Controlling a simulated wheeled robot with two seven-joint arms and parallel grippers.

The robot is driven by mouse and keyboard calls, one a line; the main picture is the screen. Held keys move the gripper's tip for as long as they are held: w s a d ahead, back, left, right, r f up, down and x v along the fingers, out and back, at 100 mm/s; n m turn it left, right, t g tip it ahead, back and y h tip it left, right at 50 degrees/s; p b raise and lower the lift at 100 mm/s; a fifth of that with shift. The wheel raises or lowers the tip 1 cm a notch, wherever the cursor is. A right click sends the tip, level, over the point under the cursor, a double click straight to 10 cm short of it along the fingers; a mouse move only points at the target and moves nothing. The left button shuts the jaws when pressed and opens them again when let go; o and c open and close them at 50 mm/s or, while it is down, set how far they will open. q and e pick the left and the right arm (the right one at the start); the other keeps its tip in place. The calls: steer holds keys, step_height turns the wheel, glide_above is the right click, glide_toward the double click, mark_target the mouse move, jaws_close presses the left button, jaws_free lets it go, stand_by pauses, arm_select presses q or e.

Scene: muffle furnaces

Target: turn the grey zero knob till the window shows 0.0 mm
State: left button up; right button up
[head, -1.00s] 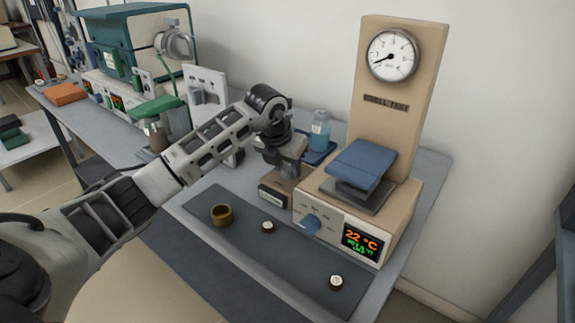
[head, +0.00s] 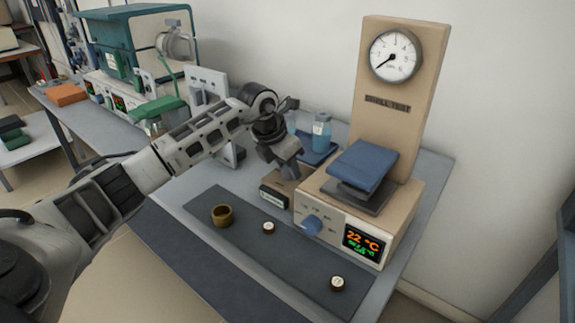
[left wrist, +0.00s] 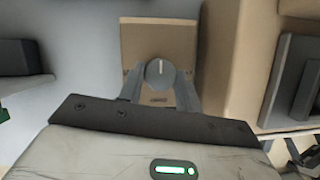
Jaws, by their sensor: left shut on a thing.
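A round grey knob (left wrist: 158,72) with a pale pointer line sits on top of a small tan box (left wrist: 158,36). In the left wrist view the line runs nearly straight up the picture. My left gripper (left wrist: 157,84) is shut on the knob, one finger on each side. In the head view the left gripper (head: 284,164) comes down over the box and hides the knob. A small dark-framed window (head: 273,196) is on the box's front; its reading is too small to make out. My right gripper is not in view.
A tan instrument (head: 358,222) with a blue knob, a lit display and a round dial gauge (head: 395,55) stands right beside the box. Blue bottles (head: 321,131) stand behind. A dark mat (head: 255,250) in front holds a brass ring (head: 222,215) and small round pieces.

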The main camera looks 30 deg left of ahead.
arm_select(q)
steer(key=o, duration=1)
steer(key=v, duration=1.6)
steer(key=shift+p, duration=0.35)
steer(key=shift+s, duration=0.1)
